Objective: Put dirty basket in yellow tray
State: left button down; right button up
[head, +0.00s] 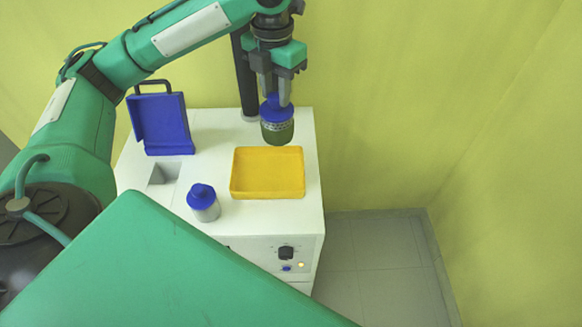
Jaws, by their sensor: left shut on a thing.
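My left gripper (275,98) reaches in from the upper left and points down. It is shut on the blue top of the dirty basket (278,131), whose lower body is dark green with a mesh band. The basket hangs above the back right part of the yellow tray (268,190) and appears apart from it. The tray is an empty, shallow rectangular box on the white cabinet. My right gripper is out of view.
On the white cabinet (230,222), a grey container with a blue lid (204,203) stands left of the tray. A square opening (164,173) and a raised blue lid with a handle (160,124) are further left. Knobs (287,253) are on the cabinet's front.

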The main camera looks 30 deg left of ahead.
aim_at(276, 138)
pick_arm(q)
notch_tip(276, 138, down, 14)
jog(key=shift+a+r+p, duration=0.15)
jog(key=shift+r+p, duration=0.05)
jog(key=shift+p, duration=0.95)
notch_tip(276, 138, down, 5)
jog(key=shift+f+p, duration=0.1)
jog(key=shift+p, duration=0.35)
jog(key=shift+f, duration=0.1)
jog(key=c, duration=1.1)
grip_release()
